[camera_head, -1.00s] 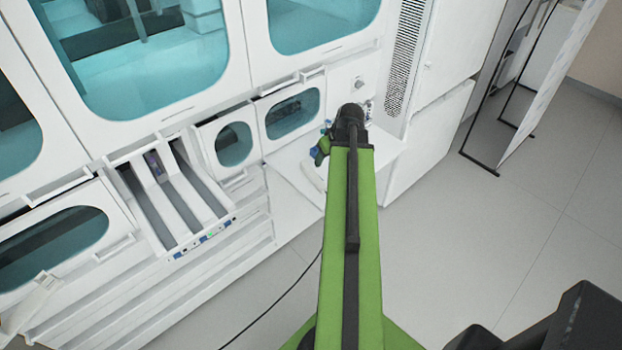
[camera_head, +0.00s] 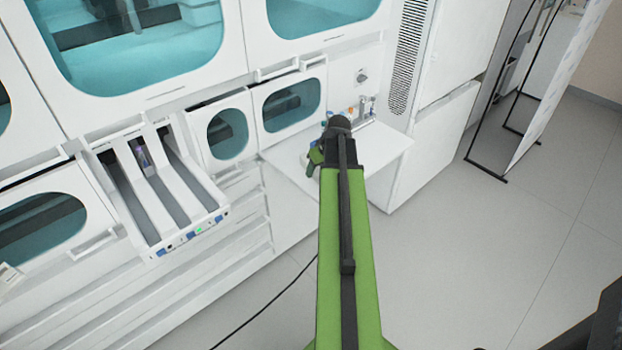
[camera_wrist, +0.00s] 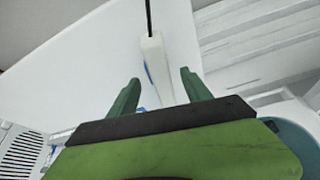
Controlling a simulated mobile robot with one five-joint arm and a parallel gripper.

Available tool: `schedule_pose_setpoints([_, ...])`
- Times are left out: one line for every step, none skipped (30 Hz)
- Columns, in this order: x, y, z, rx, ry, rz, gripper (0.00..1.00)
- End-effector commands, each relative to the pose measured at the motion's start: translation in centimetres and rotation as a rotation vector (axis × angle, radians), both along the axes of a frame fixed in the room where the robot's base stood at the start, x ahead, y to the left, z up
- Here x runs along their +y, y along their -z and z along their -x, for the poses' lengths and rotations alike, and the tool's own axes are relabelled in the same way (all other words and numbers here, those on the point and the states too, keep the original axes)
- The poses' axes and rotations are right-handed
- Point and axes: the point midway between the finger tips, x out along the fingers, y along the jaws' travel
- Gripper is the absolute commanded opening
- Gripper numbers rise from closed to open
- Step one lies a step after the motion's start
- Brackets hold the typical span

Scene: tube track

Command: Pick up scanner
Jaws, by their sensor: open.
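In the wrist view a white handheld device with a blue part and a black cable, which looks like the scanner (camera_wrist: 155,62), lies on or just above the white shelf (camera_wrist: 75,70). My gripper (camera_wrist: 158,80) is open, with its two green fingers apart. The scanner shows between and beyond the fingertips, and no contact is visible. In the head view my gripper (camera_head: 314,158) is over the left part of the same shelf (camera_head: 385,150). My arm hides most of the scanner there.
Several small coloured items (camera_head: 362,108) stand at the back of the shelf by the wall. A slotted rack (camera_head: 160,195) with grey lanes juts out at left. A black cable (camera_head: 270,302) hangs down to the floor. The floor (camera_head: 480,260) at right is clear.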

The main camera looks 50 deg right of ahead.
Motion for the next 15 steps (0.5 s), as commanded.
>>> schedule_pose_setpoints([-0.13,1.43,-0.33,0.0,0.0,0.0,0.57])
schedule_pose_setpoints([-0.16,1.56,-0.42,0.0,0.0,0.0,0.57])
schedule_pose_setpoints([-0.16,1.55,-0.48,0.0,0.0,0.0,0.57])
schedule_pose_setpoints([-0.16,1.45,-0.48,0.0,0.0,0.0,0.57])
schedule_pose_setpoints([-0.16,1.33,-0.46,0.0,0.001,0.0,0.57])
schedule_pose_setpoints([-0.14,1.2,-0.44,0.0,0.001,0.0,0.57])
schedule_pose_setpoints([-0.14,1.18,-0.44,0.0,0.001,0.0,0.57])
schedule_pose_setpoints([-0.14,1.18,-0.43,0.0,0.001,0.0,0.57])
schedule_pose_setpoints([-0.15,1.17,-0.43,0.0,0.001,0.0,0.55])
schedule_pose_setpoints([-0.15,1.16,-0.42,0.0,0.001,0.0,0.51])
schedule_pose_setpoints([-0.15,1.16,-0.41,0.0,0.001,0.0,0.47])
schedule_pose_setpoints([-0.15,1.16,-0.41,0.0,0.001,0.0,0.42])
schedule_pose_setpoints([-0.15,1.16,-0.41,0.0,0.001,0.0,0.38])
schedule_pose_setpoints([-0.15,1.16,-0.4,0.0,0.001,0.0,0.34])
schedule_pose_setpoints([-0.15,1.16,-0.4,0.0,0.001,0.0,0.28])
